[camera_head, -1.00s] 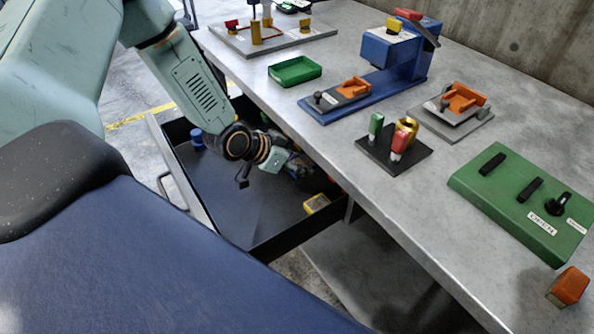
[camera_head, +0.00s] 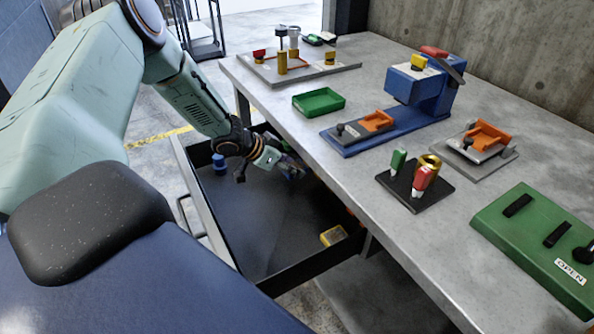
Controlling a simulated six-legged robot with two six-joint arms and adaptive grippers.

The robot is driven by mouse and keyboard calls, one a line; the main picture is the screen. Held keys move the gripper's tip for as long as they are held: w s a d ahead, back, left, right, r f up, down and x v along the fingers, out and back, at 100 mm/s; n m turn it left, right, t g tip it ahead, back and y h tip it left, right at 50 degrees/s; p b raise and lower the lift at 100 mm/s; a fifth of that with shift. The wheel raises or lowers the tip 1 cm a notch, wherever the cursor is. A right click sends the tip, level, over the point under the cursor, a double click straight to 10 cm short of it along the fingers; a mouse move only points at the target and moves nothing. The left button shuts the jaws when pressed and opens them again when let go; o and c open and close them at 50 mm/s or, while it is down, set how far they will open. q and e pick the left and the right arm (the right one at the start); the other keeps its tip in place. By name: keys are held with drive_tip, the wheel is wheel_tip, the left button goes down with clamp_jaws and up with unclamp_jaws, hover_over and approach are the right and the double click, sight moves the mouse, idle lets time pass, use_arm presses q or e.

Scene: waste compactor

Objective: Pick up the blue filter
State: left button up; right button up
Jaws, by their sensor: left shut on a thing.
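My left gripper (camera_head: 288,168) reaches over the open dark drawer (camera_head: 262,226), close to the front edge of the grey workbench. Its fingers are small and dark in the view, shut on a bluish thing (camera_head: 292,174) that is mostly hidden by them. I cannot make out its shape. A small blue cylinder (camera_head: 219,163) stands apart in the far left corner of the drawer, left of my gripper and not touched by it. I cannot tell by sight which of these two is the blue filter. My right gripper is not in view.
A yellow box (camera_head: 332,236) lies in the drawer's near right corner. The workbench (camera_head: 290,128) overhangs the drawer's right side. On it stand a green tray (camera_head: 318,102), a blue fixture (camera_head: 420,95), a black stand (camera_head: 415,190) and a green panel (camera_head: 535,240).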

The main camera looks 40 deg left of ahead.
use_arm(q)
drive_tip(key=w+a+p, duration=0.1)
drive_tip(key=w+a, duration=0.1)
drive_tip(key=a, duration=0.4)
drive_tip(key=shift+w, duration=0.25)
